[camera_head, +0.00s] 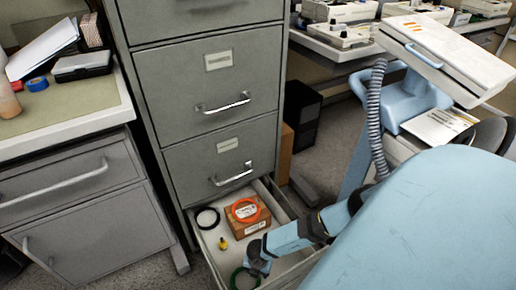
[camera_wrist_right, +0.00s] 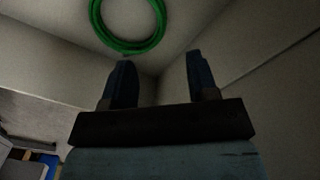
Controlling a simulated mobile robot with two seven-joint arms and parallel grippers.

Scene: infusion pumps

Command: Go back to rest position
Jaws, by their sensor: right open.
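My right gripper (camera_head: 257,268) reaches down into the open bottom drawer (camera_head: 222,262) of the grey filing cabinet. In the right wrist view its two fingers (camera_wrist_right: 158,75) are spread, with nothing between them. A green ring (camera_head: 234,279) lies in the drawer's near part beside the gripper. In the right wrist view the green ring (camera_wrist_right: 124,47) lies beyond the fingertips, apart from them. My left gripper is in neither view.
The drawer also holds a black ring (camera_head: 207,218), a small yellow item (camera_head: 222,243) and a cardboard box (camera_head: 250,227) with an orange ring (camera_head: 245,210) on it. Drawer walls stand close around the gripper. A grey side cabinet (camera_head: 85,205) is left; a light-blue medical cart (camera_head: 412,100) is right.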

